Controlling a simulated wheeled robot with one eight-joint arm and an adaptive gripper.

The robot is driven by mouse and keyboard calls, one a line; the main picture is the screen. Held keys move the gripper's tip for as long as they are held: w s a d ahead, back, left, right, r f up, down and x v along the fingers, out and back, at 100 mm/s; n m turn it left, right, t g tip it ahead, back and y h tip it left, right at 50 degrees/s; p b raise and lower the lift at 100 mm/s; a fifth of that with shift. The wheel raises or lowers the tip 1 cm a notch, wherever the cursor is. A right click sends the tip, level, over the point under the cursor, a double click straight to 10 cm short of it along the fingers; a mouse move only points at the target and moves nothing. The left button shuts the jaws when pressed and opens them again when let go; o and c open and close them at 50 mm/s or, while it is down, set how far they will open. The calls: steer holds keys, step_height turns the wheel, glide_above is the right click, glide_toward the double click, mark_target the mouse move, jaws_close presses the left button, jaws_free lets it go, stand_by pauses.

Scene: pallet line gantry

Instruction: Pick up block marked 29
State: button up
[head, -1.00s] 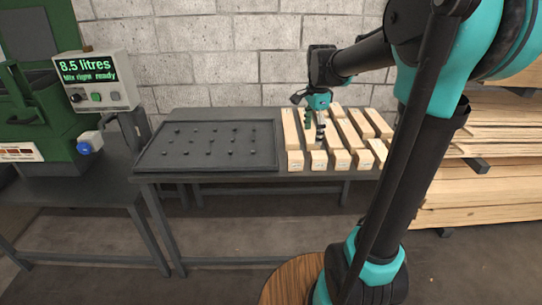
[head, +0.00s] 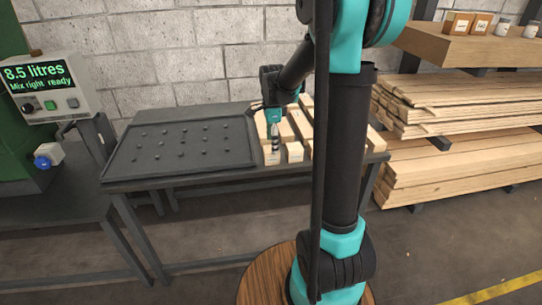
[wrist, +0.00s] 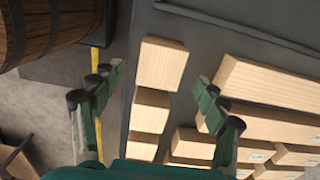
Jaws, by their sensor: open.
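Several pale wooden blocks lie on the grey table (head: 190,178), including a block at the left near end (head: 272,158) and a shorter one beside it (head: 294,151). I cannot read a 29 on any block. My gripper (head: 275,145) points down over the left blocks, and my arm hides part of the row. In the wrist view my open gripper (wrist: 160,108) has its fingers wide apart. Between and beyond them are block ends (wrist: 162,62), (wrist: 151,110) and (wrist: 143,147). Longer blocks (wrist: 268,82) lie to the right, some with small unreadable labels.
A dark tray with pegs (head: 180,146) lies left of the blocks. A control box (head: 45,88) reads "8.5 litres, Mix right ready". Stacked planks (head: 465,105) stand at right. A wooden barrel (wrist: 45,30) is at the wrist view's upper left.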

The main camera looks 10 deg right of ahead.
steer(key=shift+a+f, duration=0.1)
steer(key=shift+f, duration=2.75)
steer(key=shift+c, duration=0.5)
steer(key=c, duration=1.2)
